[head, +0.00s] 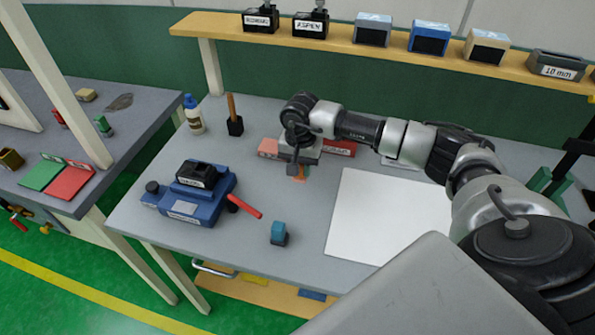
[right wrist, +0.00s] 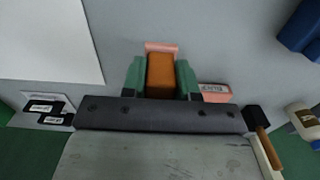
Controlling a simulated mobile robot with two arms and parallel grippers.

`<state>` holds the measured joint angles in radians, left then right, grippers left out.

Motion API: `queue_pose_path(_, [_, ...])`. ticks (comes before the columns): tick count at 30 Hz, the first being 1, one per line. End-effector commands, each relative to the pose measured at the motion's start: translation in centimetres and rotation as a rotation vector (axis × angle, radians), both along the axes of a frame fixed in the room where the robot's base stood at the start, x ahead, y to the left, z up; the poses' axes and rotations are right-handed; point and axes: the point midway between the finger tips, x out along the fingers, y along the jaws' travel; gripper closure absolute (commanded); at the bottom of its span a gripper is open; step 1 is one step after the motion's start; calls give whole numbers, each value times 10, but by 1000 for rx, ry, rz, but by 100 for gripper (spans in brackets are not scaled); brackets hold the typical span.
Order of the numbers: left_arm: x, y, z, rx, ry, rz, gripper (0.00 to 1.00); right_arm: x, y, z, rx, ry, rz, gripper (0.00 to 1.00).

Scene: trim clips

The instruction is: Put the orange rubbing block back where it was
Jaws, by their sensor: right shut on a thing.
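The orange rubbing block (right wrist: 160,75) sits between the two green fingers of my right gripper (right wrist: 161,82) in the right wrist view. The gripper is shut on it. In the head view my right gripper (head: 299,170) points down over the back middle of the bench, and only a little of the orange block (head: 301,173) shows below it. A pink strip (right wrist: 160,47) shows at the block's far end; I cannot tell whether the two touch. A labelled salmon pad (head: 268,147) and a labelled red pad (head: 341,148) lie on either side of the gripper. My left gripper is not in view.
A blue machine (head: 190,195) with a red handle stands at the left of the bench. A blue block (head: 279,232) is in front, and a white sheet (head: 375,215) lies right. A shelf (head: 345,45) runs behind.

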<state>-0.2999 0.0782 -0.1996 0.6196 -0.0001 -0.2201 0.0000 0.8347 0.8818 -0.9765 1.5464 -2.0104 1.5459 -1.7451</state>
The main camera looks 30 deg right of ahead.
Motion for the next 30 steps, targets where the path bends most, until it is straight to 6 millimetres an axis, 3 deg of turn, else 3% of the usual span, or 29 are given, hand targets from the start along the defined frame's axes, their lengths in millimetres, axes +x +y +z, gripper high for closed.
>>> queue_pose_path(5, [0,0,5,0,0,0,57,10,4,-8,0,1,0,94])
queue_pose_path(13, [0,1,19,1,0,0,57,10,4,-43,0,3,-1,94])
queue_pose_path(26, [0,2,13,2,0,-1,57,10,3,-52,-1,-1,-1,94])
queue_pose_path(27, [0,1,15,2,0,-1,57,10,3,-50,-1,-1,-1,66])
queue_pose_path(30, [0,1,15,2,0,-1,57,10,3,-50,-1,1,-1,51])
